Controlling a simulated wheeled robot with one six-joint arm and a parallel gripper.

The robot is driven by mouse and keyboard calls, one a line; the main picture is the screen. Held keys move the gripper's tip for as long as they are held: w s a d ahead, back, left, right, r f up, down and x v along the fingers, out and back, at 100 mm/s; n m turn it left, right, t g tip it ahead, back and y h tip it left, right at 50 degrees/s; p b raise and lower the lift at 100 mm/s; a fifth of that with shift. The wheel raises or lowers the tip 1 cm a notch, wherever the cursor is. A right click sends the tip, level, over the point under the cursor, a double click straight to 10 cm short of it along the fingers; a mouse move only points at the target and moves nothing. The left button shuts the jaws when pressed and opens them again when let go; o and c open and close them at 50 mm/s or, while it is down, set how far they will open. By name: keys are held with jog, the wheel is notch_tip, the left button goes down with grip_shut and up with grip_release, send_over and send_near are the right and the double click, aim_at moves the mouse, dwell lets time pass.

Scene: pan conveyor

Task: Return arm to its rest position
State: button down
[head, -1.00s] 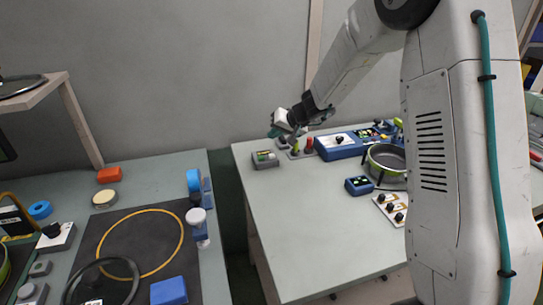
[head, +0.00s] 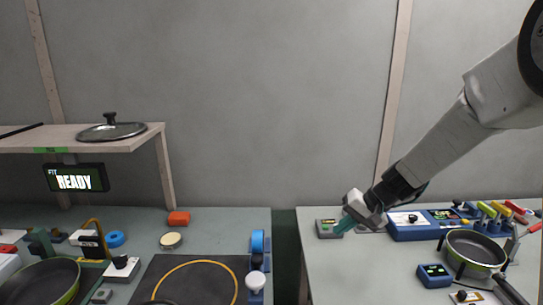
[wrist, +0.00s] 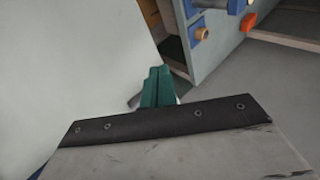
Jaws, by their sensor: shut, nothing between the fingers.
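My gripper (head: 345,227) is at the end of my arm, which reaches in from the upper right in the head view.
A blue console (head: 410,231), a pan (head: 472,250) and a small blue box (head: 434,275) stand on the right table. The left bench holds a dark mat (head: 170,268) and another pan (head: 40,283). A shelf (head: 80,138) carries a lid (head: 111,129). A gap separates the benches.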

jog(key=s+d+r+h, duration=0.2)
jog(key=s+r, duration=0.2)
jog(key=s, duration=0.7)
jog(key=s+d+r+n+h, duration=0.1)
jog(key=s+r, duration=0.3)
jog(key=s, duration=0.7)
jog(key=s+d+r+n+g+h, duration=0.1)
jog(key=s+d+r+h, duration=0.2)
jog(key=s, duration=0.9)
jog(key=shift+d+r+h, duration=0.2)
jog(key=shift+r+h, duration=0.3)
jog(key=shift+r, duration=0.4)
